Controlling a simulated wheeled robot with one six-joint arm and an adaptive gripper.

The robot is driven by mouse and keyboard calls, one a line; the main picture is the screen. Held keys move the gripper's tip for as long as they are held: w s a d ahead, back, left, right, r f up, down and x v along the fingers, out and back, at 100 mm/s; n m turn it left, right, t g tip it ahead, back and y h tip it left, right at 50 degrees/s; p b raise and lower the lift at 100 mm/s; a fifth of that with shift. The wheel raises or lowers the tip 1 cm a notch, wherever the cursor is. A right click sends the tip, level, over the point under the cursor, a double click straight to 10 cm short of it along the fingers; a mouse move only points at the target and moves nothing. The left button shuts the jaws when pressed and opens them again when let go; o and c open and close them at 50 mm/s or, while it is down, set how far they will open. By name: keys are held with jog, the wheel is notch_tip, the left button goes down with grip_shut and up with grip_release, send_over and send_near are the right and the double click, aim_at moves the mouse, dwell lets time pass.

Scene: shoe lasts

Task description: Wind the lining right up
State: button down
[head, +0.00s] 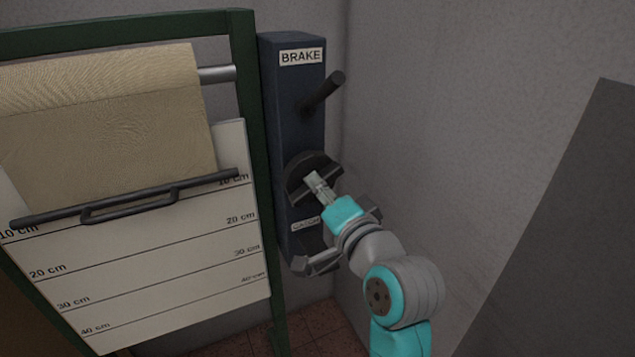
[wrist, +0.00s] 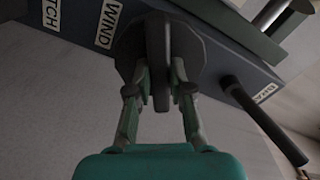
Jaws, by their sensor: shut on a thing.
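The tan lining (head: 110,120) hangs from a roller (head: 216,74) in a green frame. Its dark bottom bar with a handle (head: 125,198) hangs slightly tilted near the 10 cm line of the marked white board (head: 150,285). On the dark side box, the dark round winding knob (head: 300,170) has a raised grip bar. My gripper (head: 313,180) is shut on that bar; in the wrist view the fingers (wrist: 160,88) stand on both sides of the knob's bar (wrist: 160,60). A label reading WIND (wrist: 111,22) is beside the knob.
Above the knob, a dark lever (head: 322,94) juts out under the BRAKE label (head: 301,57). Below, a catch label (head: 306,224) and a dark fitting (head: 322,262) are close to my arm. Grey walls stand behind; a dark panel (head: 570,230) is at right.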

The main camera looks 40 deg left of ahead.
dwell(0.3)
jog(key=shift+m, duration=1.8)
jog(key=shift+m, duration=1)
jog(key=c, duration=1)
grip_release()
jog(key=shift+o, duration=0.2)
jog(key=v, duration=1)
